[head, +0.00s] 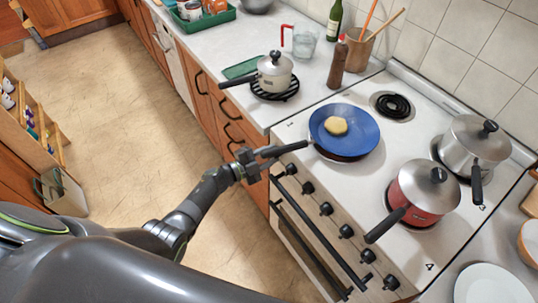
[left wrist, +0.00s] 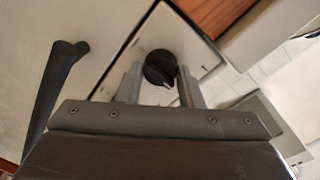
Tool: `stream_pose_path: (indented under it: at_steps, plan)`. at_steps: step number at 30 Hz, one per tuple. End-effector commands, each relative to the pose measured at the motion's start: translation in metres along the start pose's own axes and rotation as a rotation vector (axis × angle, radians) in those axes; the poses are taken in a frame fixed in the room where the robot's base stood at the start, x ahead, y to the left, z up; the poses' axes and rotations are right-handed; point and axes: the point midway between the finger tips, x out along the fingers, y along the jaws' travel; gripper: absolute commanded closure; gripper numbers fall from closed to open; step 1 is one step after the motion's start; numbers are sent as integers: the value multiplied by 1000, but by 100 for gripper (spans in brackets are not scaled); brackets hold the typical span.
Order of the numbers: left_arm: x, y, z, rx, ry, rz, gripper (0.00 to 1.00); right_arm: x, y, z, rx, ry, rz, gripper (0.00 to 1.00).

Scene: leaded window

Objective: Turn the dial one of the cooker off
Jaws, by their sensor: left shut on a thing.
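The cooker (head: 300,225) stands at the right with a row of several black dials along its front. My left gripper (head: 277,168) reaches the dial at the near-left end of the row (head: 291,169), by the printed 1. In the left wrist view this black round dial (left wrist: 160,67) sits between the two fingertips of my left gripper (left wrist: 158,78), which is shut on it. A pale pointer mark shows on the dial's lower part. Part of the dial is hidden by the fingers. My right gripper is not in view.
A blue pan (head: 357,120) with a yellow piece of food (head: 335,125) has its handle (head: 284,149) sticking out just above my left gripper. A red pot (head: 428,200) and a steel pot (head: 474,143) stand on the hob.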

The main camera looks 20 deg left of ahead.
Motion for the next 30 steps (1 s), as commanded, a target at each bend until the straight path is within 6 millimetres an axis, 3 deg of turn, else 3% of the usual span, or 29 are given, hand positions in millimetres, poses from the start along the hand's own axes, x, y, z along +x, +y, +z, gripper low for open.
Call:
stream_pose_path:
  at_steps: [5, 6, 10, 22, 30]
  plan:
    - [-1, 1, 1, 1, -2, 3, 89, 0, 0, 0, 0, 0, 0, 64]
    - [-1, 1, 1, 1, -2, 3, 61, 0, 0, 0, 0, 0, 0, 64]
    - [-1, 1, 1, 1, -2, 2, 45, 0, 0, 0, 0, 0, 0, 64]
    - [-9, 0, 1, 3, -2, 0, 45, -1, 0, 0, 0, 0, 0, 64]
    - [-58, 1, 1, 3, -3, 2, 45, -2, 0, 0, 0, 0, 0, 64]
